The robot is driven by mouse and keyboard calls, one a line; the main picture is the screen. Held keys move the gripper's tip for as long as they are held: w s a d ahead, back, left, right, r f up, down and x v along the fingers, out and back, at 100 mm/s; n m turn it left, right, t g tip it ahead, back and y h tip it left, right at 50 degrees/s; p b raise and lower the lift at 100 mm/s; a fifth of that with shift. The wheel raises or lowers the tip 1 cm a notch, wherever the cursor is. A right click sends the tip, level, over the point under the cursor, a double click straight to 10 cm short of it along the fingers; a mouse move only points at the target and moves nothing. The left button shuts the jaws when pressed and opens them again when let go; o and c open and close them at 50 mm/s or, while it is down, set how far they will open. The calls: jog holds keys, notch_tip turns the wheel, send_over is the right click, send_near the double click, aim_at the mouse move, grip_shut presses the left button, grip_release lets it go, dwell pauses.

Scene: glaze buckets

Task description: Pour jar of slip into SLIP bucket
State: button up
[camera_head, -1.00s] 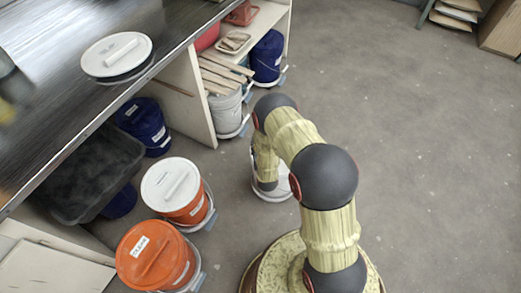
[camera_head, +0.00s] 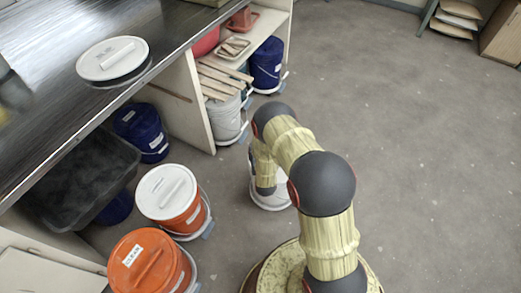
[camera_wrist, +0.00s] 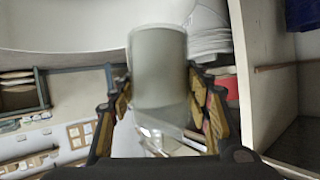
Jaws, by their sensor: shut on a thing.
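In the wrist view my gripper (camera_wrist: 160,98) is shut on a pale grey jar (camera_wrist: 158,62), with a finger on each side of it. The jar's contents cannot be made out. A white bucket (camera_head: 268,203) stands on the floor in the head view, mostly hidden behind my arm. No label shows on its visible part, so I cannot tell whether it is the SLIP bucket. My gripper and the jar are hidden in the head view. A large pale curved surface (camera_wrist: 75,28) fills the upper left of the wrist view; I cannot tell what it is.
An orange bucket with a white lid (camera_head: 182,207) and an orange-lidded bucket (camera_head: 150,262) stand at left. A blue bucket (camera_head: 143,130) and a black tub (camera_head: 80,178) are under the metal table (camera_head: 60,100). A shelf (camera_head: 262,30) holds wooden slats. Floor at right is clear.

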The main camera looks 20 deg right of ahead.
jog(key=shift+w+a+r+m+y, duration=0.2)
jog(key=shift+a+r+m+y, duration=0.3)
jog(key=shift+m, duration=0.2)
jog(key=shift+w+a+m+t+y, duration=0.2)
jog(key=shift+a+m+t+y, duration=0.2)
jog(key=shift+a+m+y, duration=0.45)
jog(key=shift+w+a+f+m+t+y, duration=0.1)
jog(key=shift+a+f+m+t+y, duration=0.15)
jog(key=shift+m, duration=0.6)
jog(key=shift+a+f+m+t+y, duration=0.2)
jog(key=shift+f+m+y, duration=0.2)
jog(key=shift+m, duration=0.15)
jog(key=shift+a+f+m+t+y, duration=0.15)
jog(key=shift+f+m+y, duration=0.2)
jog(key=shift+m, duration=0.2)
jog(key=shift+w+r, duration=0.1)
jog(key=shift+r, duration=0.1)
jog(key=shift+f+m, duration=0.3)
jog(key=shift+f, duration=0.45)
jog(key=shift+f+m+t+y, duration=0.5)
jog(key=shift+m+t, duration=0.2)
jog(key=shift+m, duration=0.5)
jog(key=shift+d+f+m+t, duration=0.15)
jog(key=shift+f+m+t, duration=0.2)
jog(key=shift+m, duration=0.55)
jog(key=shift+r, duration=0.15)
jog(key=shift+d+r+m+t+y, duration=0.2)
jog(key=shift+m+t+y, duration=0.15)
jog(key=shift+m, duration=0.45)
